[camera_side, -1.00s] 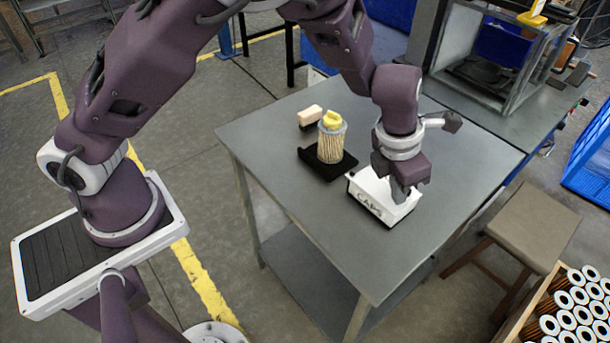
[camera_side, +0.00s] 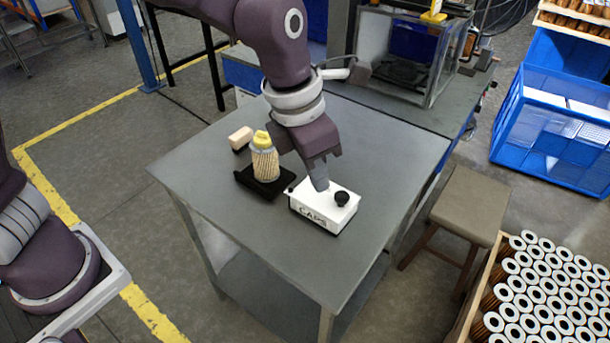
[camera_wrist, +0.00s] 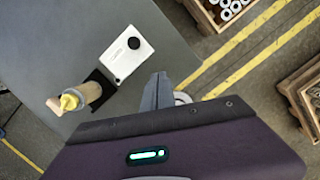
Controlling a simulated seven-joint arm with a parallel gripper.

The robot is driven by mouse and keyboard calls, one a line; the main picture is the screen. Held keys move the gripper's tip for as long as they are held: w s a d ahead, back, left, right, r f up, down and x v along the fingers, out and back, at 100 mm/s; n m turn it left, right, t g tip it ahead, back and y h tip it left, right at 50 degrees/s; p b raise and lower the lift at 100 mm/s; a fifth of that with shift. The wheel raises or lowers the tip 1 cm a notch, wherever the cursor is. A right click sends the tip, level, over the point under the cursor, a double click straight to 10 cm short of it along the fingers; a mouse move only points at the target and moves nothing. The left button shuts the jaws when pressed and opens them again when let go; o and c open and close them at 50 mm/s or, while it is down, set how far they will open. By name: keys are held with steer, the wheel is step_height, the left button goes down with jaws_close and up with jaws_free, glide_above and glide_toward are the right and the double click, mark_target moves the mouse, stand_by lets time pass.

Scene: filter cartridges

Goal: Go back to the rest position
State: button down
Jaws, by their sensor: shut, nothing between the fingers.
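My gripper (camera_side: 320,184) is shut and empty, and in the side view it is in front of or above the white CAPS box (camera_side: 322,212). In the wrist view the shut fingers (camera_wrist: 158,84) are apart from the box (camera_wrist: 126,54). A black round cap (camera_side: 342,198) sits on the box's top; it also shows in the wrist view (camera_wrist: 134,43). A pleated filter cartridge (camera_side: 265,164) with a yellow top (camera_side: 261,140) stands upright on a black holder (camera_side: 248,182), left of the box.
A beige block (camera_side: 240,137) lies behind the cartridge. The grey table (camera_side: 250,235) is clear at its front. A clear-walled case (camera_side: 395,60) stands at the back. A stool (camera_side: 468,205) and a crate of several cartridges (camera_side: 540,285) stand to the right.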

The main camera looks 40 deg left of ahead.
steer(key=s+a+r+m+h, duration=0.2)
steer(key=s+a+r+m, duration=0.65)
steer(key=m, duration=0.45)
steer(key=s+a+r+m+t+y, duration=0.1)
steer(key=s+a+m+t+y, duration=0.2)
steer(key=s+a+m, duration=0.6)
steer(key=s+m, duration=0.2)
steer(key=m, duration=0.6)
steer(key=shift+s+a+r, duration=0.15)
steer(key=shift+r, duration=0.2)
